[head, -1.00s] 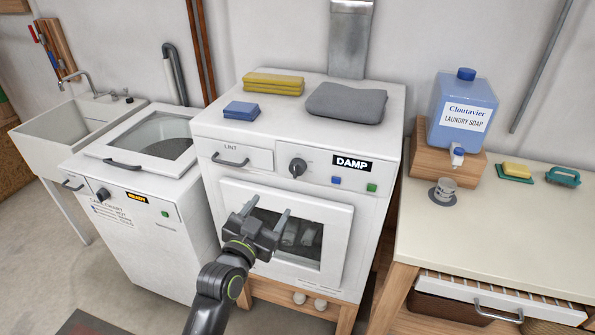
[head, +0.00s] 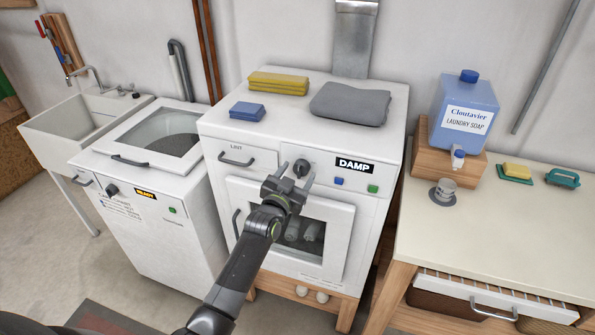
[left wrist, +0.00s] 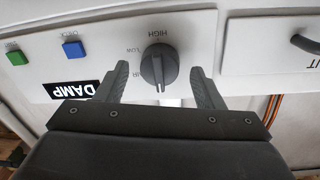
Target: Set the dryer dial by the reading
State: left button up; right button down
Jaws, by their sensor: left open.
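The white dryer (head: 216,185) stands in the middle of the head view. Its dark round dial (head: 302,168) is on the front panel, left of the display reading DAMP (head: 354,165). In the left wrist view the dial (left wrist: 159,66) shows with marks such as HIGH and LOW around it, and the DAMP display (left wrist: 72,90) appears upside down. My left gripper (head: 295,180) is open in front of the panel. In the left wrist view its two fingers (left wrist: 159,85) stand on either side of the dial with gaps to it. My right gripper is not in view.
Blue (head: 338,181) and green (head: 373,189) buttons sit right of the dial. The lint drawer handle (head: 237,161) is to its left. The dryer door (head: 340,235) is below. A washer (head: 135,205) stands left and a table (head: 480,230) right.

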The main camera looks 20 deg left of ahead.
pick_arm(q)
jog(key=shift+w, duration=0.45)
jog(key=c, duration=1)
